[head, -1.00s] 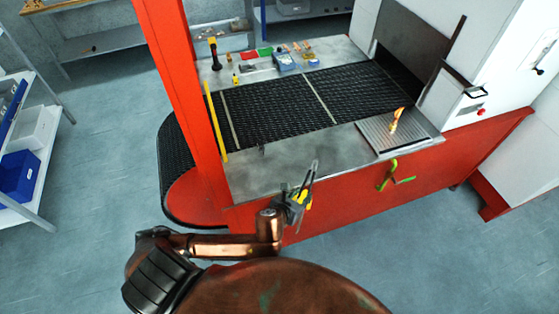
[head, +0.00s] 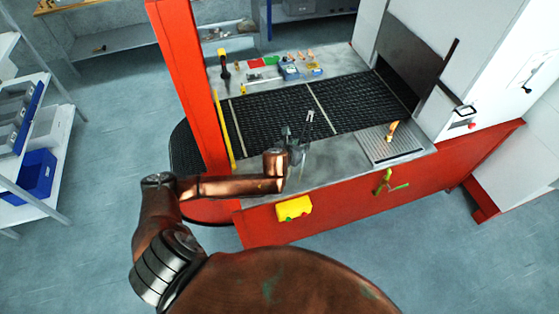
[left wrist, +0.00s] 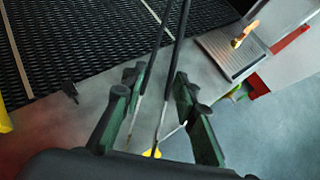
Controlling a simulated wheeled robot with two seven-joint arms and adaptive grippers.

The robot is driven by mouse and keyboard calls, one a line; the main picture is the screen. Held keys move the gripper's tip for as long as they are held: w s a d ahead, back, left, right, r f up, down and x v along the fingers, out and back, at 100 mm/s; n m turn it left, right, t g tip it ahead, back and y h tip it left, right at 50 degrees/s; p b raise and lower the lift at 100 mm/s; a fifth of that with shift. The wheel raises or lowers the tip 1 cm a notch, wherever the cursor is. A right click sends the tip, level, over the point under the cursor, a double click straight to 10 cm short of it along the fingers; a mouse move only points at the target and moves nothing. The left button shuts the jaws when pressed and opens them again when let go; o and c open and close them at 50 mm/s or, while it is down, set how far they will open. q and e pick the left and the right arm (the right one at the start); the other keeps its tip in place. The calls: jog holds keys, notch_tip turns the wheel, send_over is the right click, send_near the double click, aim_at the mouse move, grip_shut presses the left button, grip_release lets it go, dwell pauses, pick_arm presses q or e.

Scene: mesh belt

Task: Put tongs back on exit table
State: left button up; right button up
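The tongs show in the left wrist view (left wrist: 181,30) as two long dark bars running up between the fingers of my left gripper (left wrist: 160,82). The fingertips close in on both bars. In the head view my left gripper (head: 299,142) is over the front grey metal tabletop (head: 345,155), with the tong tips (head: 309,117) sticking up past it toward the belt. I cannot tell how high the tongs are above the surface. Which surface is the exit table is not marked. My right gripper is not in view.
A black mesh belt (head: 350,103) runs behind the tabletop. A ribbed plate (head: 395,150) with an orange-tipped item lies at right. A yellow box (head: 293,208) and green handle (head: 388,182) are on the red front. A red post (head: 187,80) stands left. Small tools line the far ledge.

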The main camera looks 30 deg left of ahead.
pick_arm(q)
jog(key=s+a+f+b, duration=0.3)
jog(key=a+f+b, duration=0.5)
jog(key=f+b, duration=0.2)
jog(key=shift+f+b, duration=0.25)
jog(key=shift+b, duration=0.95)
jog(key=shift+s, duration=0.1)
jog(key=shift+f, duration=0.6)
jog(key=o, duration=0.6)
jog(key=shift+c, duration=0.2)
